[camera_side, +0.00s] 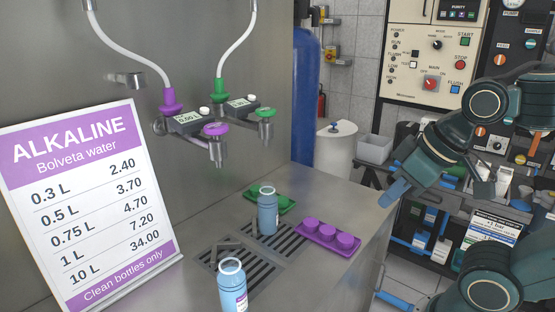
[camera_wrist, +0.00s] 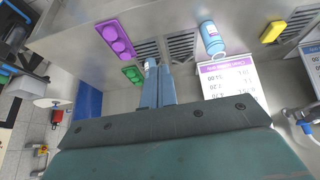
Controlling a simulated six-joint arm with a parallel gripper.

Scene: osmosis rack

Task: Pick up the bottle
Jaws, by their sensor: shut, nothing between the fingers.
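A light-blue bottle (camera_side: 267,215) with an open pale mouth stands upright on the far drain grate of the steel counter. A second blue bottle (camera_side: 232,288) with a white and purple label stands nearer, at the bottom edge of the side view; in the wrist view a labelled bottle (camera_wrist: 211,40) shows at the top. My gripper (camera_side: 392,196) is off to the right of both bottles, near the counter's right edge, touching neither. In the wrist view my gripper (camera_wrist: 160,72) has its blue fingers together and empty. They partly hide the other bottle (camera_wrist: 150,63).
A purple tray with round caps (camera_side: 330,236) lies right of the far bottle, a green tray (camera_side: 268,202) behind it. Dispensing nozzles (camera_side: 217,150) hang above the grates (camera_side: 250,270). A price sign (camera_side: 85,200) stands at left.

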